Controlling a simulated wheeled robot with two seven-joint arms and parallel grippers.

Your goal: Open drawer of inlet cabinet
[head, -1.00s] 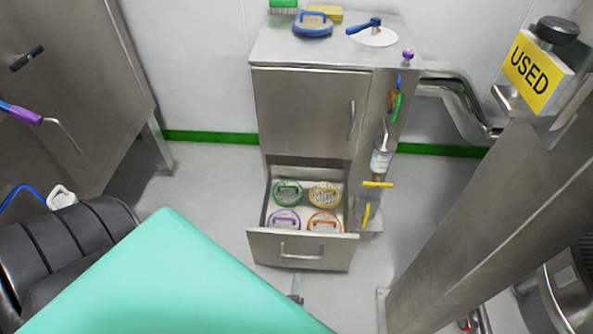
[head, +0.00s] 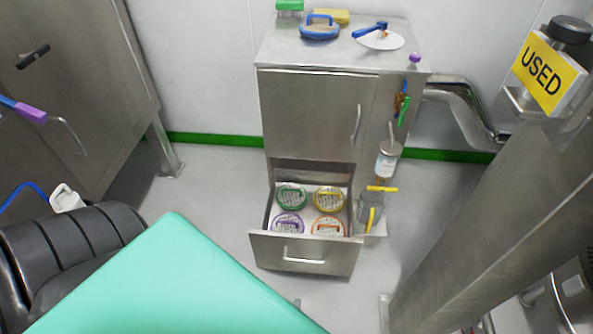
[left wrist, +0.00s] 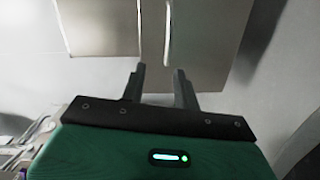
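The steel inlet cabinet (head: 310,110) stands against the back wall in the head view. Its lower drawer (head: 270,252) is pulled out, and several round colored-rimmed items show inside. The drawer's bar handle (head: 303,254) is on its front face. My left gripper is mostly hidden behind my teal arm cover in the head view; only a small grey tip shows below the drawer front. In the left wrist view the two fingers of my left gripper (left wrist: 160,72) are apart with nothing between them. A pale bar, probably the handle (left wrist: 167,30), lies beyond the fingertips. My right gripper is not in view.
The upper cabinet door (head: 310,115) is shut. A blue-handled item (head: 320,30) and a white disc (head: 380,40) lie on top. A steel column with a yellow USED sign (head: 549,72) stands at right. Floor beside the cabinet is clear.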

